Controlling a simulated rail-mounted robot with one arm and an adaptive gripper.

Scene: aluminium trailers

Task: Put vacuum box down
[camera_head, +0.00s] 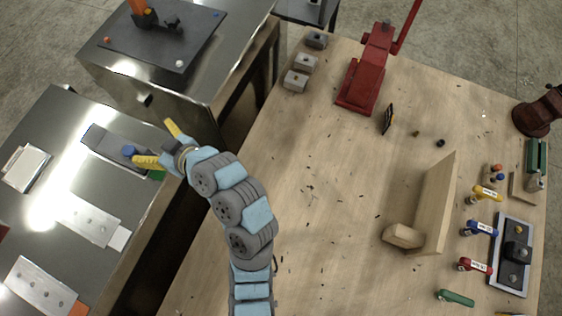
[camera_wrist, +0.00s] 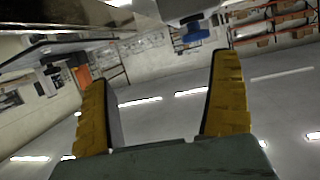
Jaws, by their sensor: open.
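A long grey box with a blue knob, which I take for the vacuum box (camera_head: 105,143), lies on the metal table at the left. Its underside or end and blue knob also show at the top of the wrist view (camera_wrist: 192,31). My gripper (camera_head: 152,141) is at the right end of this box, near the table edge. Its yellow fingers stand wide apart, and the wrist view shows nothing between them (camera_wrist: 162,70). One finger overlaps the knob end in the head view; I cannot tell whether it touches.
The metal table (camera_head: 60,120) also holds light plates (camera_head: 90,218) and a small pale box (camera_head: 26,167). A green item (camera_head: 157,174) shows beside my gripper. Another metal table (camera_head: 225,75) stands behind. The wooden table (camera_head: 320,200) holds a red press (camera_head: 368,75) and an angled wooden piece (camera_head: 432,210).

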